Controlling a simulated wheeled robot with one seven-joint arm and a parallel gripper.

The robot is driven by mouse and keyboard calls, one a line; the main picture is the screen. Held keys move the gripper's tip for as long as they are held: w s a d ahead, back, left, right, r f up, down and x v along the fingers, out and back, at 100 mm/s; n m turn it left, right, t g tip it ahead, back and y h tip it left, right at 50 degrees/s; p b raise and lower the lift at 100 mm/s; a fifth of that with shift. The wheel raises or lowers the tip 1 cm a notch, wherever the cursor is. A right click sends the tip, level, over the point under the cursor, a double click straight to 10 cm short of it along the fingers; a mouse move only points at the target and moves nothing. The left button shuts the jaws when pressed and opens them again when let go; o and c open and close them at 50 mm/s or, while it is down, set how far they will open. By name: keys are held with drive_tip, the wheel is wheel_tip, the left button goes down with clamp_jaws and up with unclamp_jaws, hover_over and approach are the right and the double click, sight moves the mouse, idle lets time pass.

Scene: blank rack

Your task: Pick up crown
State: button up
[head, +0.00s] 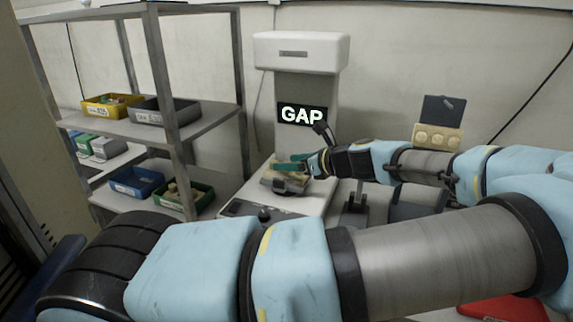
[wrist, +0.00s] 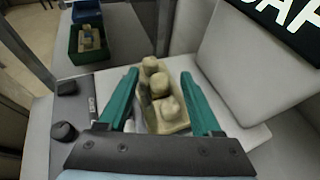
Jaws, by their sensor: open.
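A beige dental model (wrist: 155,122) with three rounded tooth-like lumps sits between my fingers in the wrist view. The nearest lump (wrist: 170,107) looks a little paler; I cannot tell which lump, if any, is a separate crown. My gripper (wrist: 160,74) is open, with one green finger on each side of the model and gaps visible at the lumps. In the head view the model (head: 285,180) rests on a grey holder on the machine's light deck, partly hidden by my gripper (head: 292,165).
The machine (head: 301,52) with a "GAP" sign rises behind the deck. A metal shelf (head: 205,120) at left holds yellow, grey, blue and green bins (head: 184,196). A beige block (head: 437,137) with round lumps stands at right. A black knob (wrist: 64,131) stands on the deck.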

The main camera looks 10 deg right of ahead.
clamp_jaws()
idle(0.3)
idle(0.3)
